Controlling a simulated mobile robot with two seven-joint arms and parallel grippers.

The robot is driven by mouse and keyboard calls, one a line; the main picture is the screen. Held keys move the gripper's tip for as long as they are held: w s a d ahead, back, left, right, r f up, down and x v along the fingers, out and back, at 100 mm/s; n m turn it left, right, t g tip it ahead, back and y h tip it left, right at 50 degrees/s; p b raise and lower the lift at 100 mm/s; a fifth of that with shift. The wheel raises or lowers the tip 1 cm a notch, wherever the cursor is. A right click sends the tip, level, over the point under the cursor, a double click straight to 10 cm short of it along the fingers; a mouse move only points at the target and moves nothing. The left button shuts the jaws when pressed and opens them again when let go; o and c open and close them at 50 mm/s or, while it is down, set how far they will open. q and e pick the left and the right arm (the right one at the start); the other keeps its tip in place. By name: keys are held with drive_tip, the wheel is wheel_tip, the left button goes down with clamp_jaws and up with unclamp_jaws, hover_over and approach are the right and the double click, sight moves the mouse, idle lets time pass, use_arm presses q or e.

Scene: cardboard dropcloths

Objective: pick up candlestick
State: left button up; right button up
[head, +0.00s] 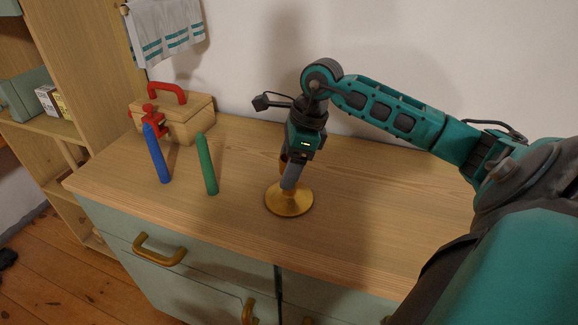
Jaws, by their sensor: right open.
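A gold candlestick (290,203) with a round base stands upright on the wooden cabinet top. My right gripper (290,181) points down over it, and its fingers hide most of the stem and top. The gripper is open, with its fingers at the candlestick's stem; I cannot tell whether they touch it. A bit of gold shows beside the fingers. My left gripper is not in view.
A towel (168,32) hangs above. The cabinet top (375,215) is clear to the right.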

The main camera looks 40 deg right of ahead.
drive_tip(key=shift+w+a+f, duration=0.15)
drive_tip(key=shift+a+f, duration=0.05)
drive_tip(key=shift+f, duration=0.5)
drive_tip(key=shift+c, duration=0.4)
clamp_jaws()
drive_tip(key=shift+r, duration=0.1)
